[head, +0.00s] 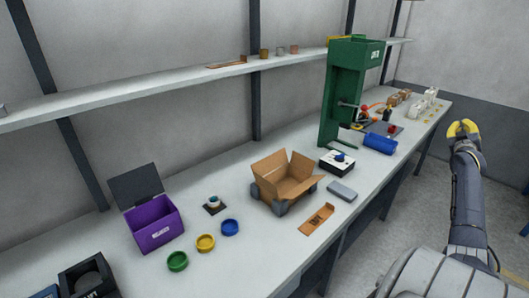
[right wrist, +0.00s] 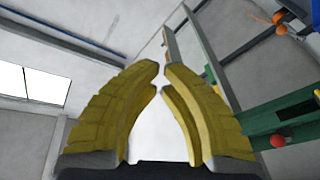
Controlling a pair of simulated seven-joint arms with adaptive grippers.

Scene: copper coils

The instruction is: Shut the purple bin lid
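The purple bin (head: 155,226) stands on the workbench at the left of the head view. Its dark lid (head: 136,184) is open, standing up and tilted back on the far side of the bin. The bin's inside looks dark, and I cannot tell what it holds. My right gripper (head: 463,127) is at the right of the head view, off the bench's front edge and far from the bin. Its yellow fingers also show in the right wrist view (right wrist: 161,75), with a narrow gap between the tips and nothing held. My left gripper is not in view.
Green (head: 177,261), yellow (head: 205,243) and blue (head: 229,227) rings lie right of the bin. A dark box (head: 88,279) stands at the near left. An open cardboard box (head: 281,186) and a tall green press (head: 343,95) stand farther right. A shelf (head: 150,88) runs above.

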